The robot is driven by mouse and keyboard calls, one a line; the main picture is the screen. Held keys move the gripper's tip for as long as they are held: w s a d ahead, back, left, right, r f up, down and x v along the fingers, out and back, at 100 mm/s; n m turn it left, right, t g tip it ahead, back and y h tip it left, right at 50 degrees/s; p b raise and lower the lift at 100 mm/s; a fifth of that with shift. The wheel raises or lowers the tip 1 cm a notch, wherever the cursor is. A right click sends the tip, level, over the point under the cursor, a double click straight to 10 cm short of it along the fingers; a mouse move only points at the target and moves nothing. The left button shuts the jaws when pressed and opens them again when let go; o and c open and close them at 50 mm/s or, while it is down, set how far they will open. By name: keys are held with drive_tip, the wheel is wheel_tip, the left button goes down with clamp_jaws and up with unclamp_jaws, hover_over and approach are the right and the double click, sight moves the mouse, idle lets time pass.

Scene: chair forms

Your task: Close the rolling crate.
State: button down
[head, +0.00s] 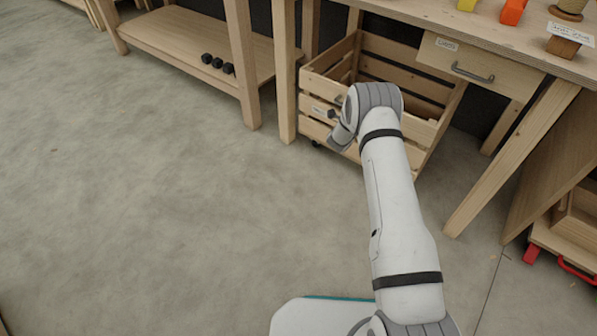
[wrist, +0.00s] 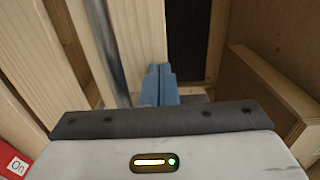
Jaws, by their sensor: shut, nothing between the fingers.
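The rolling crate (head: 313,84) is a box of pale wooden slats with an open top, low under the workbench. It sticks out past the bench's front edge, so its empty-looking inside shows. A small label and a dark part are on its front. My arm reaches over the crate's front and hides part of it. My gripper's fingers are not clear in the head view. In the wrist view my gripper (wrist: 159,85) has its two blue fingers together with nothing between them. Pale wood boards and a grey metal strip lie close on its left; I cannot tell whether it touches them.
The workbench (head: 500,40) has a drawer (head: 480,68) with a grey handle, right of the crate. A bench leg (head: 284,70) stands beside the crate on the left. A low shelf (head: 190,40) holds dark knobs. A box with red parts (head: 565,240) stands right. Floor at left is clear.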

drive_tip(key=shift+w+d+r, duration=0.3)
drive_tip(key=shift+d+r, duration=0.1)
drive_tip(key=shift+r, duration=0.1)
drive_tip(key=f+p+v, duration=0.1)
drive_tip(key=p+v, duration=0.4)
drive_tip(key=v, duration=1)
drive_tip(key=s+d+r+m+g+h+p, duration=0.1)
drive_tip(key=s+d+r+m+g+p, duration=0.25)
drive_tip(key=r+m, duration=0.4)
drive_tip(key=s+d+r+m+g+h+p, duration=0.25)
drive_tip(key=s+d+r+m, duration=0.2)
drive_tip(key=r, duration=0.65)
drive_tip(key=s+d+r+m+g+h+p, duration=0.1)
drive_tip(key=s+d+r+m+g+p, duration=0.25)
drive_tip(key=r+m, duration=0.45)
drive_tip(key=s+d+r+m+g+y+p, duration=0.1)
drive_tip(key=s+r+m+g+y+p, duration=0.1)
drive_tip(key=s+r+m+p, duration=0.35)
drive_tip(key=s+d+r+m+g+y+p, duration=0.2)
drive_tip(key=s+r+m+g, duration=0.15)
drive_tip(key=s+r, duration=0.45)
drive_tip(key=s+a+r+m+t+y+p, duration=0.1)
drive_tip(key=s+a+r+m+y+p, duration=0.4)
drive_tip(key=s+r+m, duration=0.3)
drive_tip(key=s+a+r+m+t+y+p, duration=0.1)
drive_tip(key=s+a+r+m+y+p, duration=0.4)
drive_tip(key=s+r+m, duration=0.4)
drive_tip(key=shift+s+a+m+t+p, duration=0.15)
drive_tip(key=shift+a+m+t+p, duration=0.15)
drive_tip(key=shift+m+p, duration=0.4)
